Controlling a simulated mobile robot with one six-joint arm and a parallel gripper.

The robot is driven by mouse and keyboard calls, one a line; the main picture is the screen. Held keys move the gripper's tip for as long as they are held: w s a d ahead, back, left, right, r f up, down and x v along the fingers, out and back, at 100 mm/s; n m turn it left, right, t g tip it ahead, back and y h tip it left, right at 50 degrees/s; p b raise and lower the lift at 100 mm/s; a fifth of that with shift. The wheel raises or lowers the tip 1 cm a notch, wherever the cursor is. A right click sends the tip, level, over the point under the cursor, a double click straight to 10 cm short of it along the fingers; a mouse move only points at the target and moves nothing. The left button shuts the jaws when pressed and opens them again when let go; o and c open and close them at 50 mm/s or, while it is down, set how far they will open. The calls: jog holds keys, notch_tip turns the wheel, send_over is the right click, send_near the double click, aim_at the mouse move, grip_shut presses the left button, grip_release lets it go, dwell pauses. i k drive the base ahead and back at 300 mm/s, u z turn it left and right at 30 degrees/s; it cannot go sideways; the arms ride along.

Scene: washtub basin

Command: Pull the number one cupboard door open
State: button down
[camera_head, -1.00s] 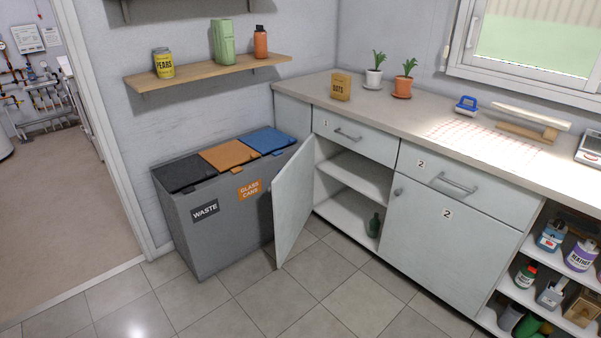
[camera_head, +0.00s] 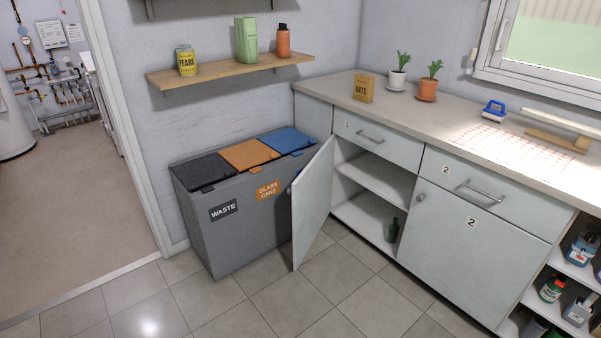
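The cupboard door (camera_head: 313,204) below the drawer labelled 1 (camera_head: 374,143) stands wide open. It swings out to the left, its free edge close to the grey bin unit; I cannot tell whether they touch. A small knob shows at its left edge. The open cupboard shows a white middle shelf (camera_head: 375,181) and a dark green bottle (camera_head: 392,230) on its floor. The number two cupboard door (camera_head: 460,250) is shut, with a round knob at its upper left. My gripper is not in view.
A grey bin unit (camera_head: 235,235) with black, orange and blue lids stands left of the open door. Open shelves with bottles (camera_head: 552,288) are at the right edge. The tiled floor (camera_head: 300,310) in front is clear. A doorway is at far left.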

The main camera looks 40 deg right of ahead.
aim_at(311, 192)
jog(key=i, duration=0.85)
jog(key=z, duration=0.05)
